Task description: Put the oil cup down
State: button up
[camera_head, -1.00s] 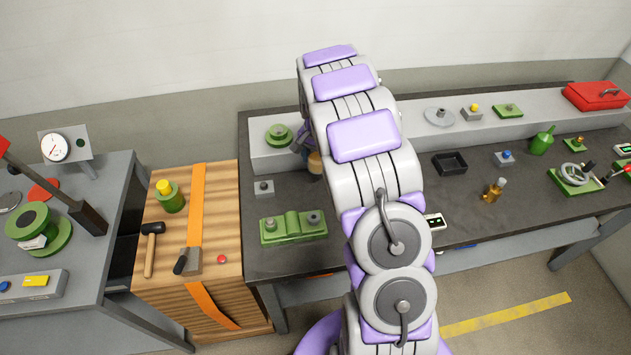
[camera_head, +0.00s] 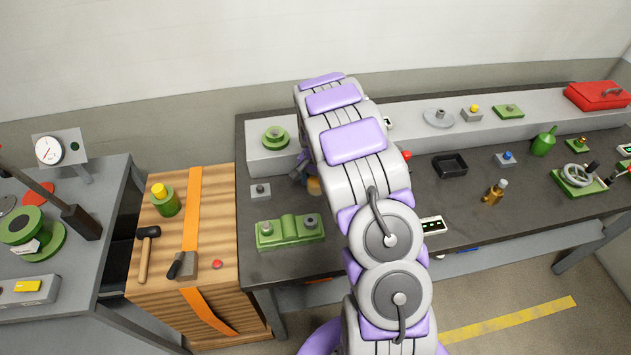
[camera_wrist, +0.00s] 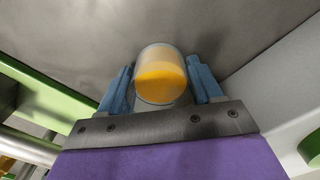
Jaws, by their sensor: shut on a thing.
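The oil cup (camera_wrist: 161,76) is a clear cylinder with orange-yellow oil in it. In the wrist view it sits between the two blue fingers of my gripper (camera_wrist: 162,88), which is shut on it. In the head view only a small orange part of the cup (camera_head: 314,186) shows beside my arm, over the dark bench (camera_head: 350,215). My gripper (camera_head: 302,172) is mostly hidden behind my arm there. I cannot tell whether the cup touches the bench.
A green block with two round fittings (camera_head: 290,231) stands in front of the cup. A small grey block (camera_head: 260,190) is to its left. A raised grey shelf (camera_head: 268,160) runs behind. A black tray (camera_head: 450,165) and an amber bottle (camera_head: 494,193) stand to the right.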

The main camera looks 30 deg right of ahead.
jog(key=o, duration=0.8)
jog(key=shift+a, duration=0.1)
jog(key=o, duration=0.4)
jog(key=shift+a, duration=0.25)
jog(key=shift+d, duration=0.1)
